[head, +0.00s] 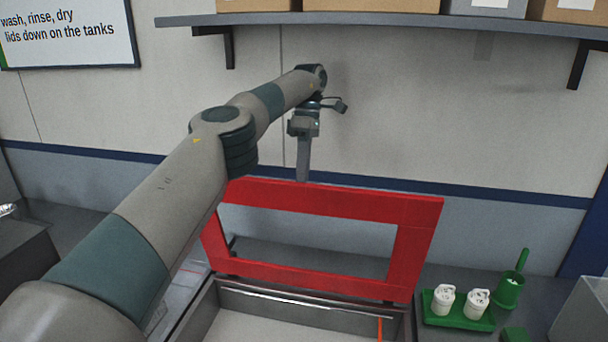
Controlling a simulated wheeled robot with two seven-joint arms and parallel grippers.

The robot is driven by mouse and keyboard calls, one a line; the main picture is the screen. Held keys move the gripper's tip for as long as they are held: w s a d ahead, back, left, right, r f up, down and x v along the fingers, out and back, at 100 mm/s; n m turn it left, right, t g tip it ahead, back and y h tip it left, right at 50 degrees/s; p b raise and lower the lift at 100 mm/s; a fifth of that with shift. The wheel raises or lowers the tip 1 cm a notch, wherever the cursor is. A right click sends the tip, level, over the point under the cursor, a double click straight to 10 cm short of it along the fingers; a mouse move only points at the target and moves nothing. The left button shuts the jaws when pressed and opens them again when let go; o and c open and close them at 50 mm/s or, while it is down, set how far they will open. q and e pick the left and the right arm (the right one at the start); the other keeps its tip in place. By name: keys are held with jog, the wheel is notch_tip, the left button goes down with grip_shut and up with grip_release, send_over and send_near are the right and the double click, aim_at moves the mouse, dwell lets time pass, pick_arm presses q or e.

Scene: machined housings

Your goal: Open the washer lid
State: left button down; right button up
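The washer lid (330,196), a red frame with a large window, stands raised and nearly upright at the back of the washer tank (197,318). The tank's grey rim and pale inside show below it at the bottom of the head view. My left arm reaches in from the left, and my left gripper (303,172) points down at the lid's top edge. Its fingertips meet or overlap that edge in the picture. I cannot tell whether they touch it or are closed. My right gripper is not in view.
A green tray (440,316) with two white parts stands on the counter right of the tank, near a green holder (509,290) with an upright handle. A shelf (400,20) with boxes hangs above. A grey box (582,315) is at the right edge.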

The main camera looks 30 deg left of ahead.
pick_arm(q)
jog(key=shift+f, duration=0.45)
jog(key=c, duration=1.9)
grip_release()
jog(key=shift+o, duration=0.4)
jog(key=shift+w+a+f, duration=0.25)
jog(key=shift+w, duration=0.35)
jog(key=shift+s+d+r, duration=0.1)
jog(key=shift+s+r, duration=0.2)
jog(key=shift+s, duration=0.05)
jog(key=shift+w, duration=0.1)
jog(key=shift+f, duration=0.1)
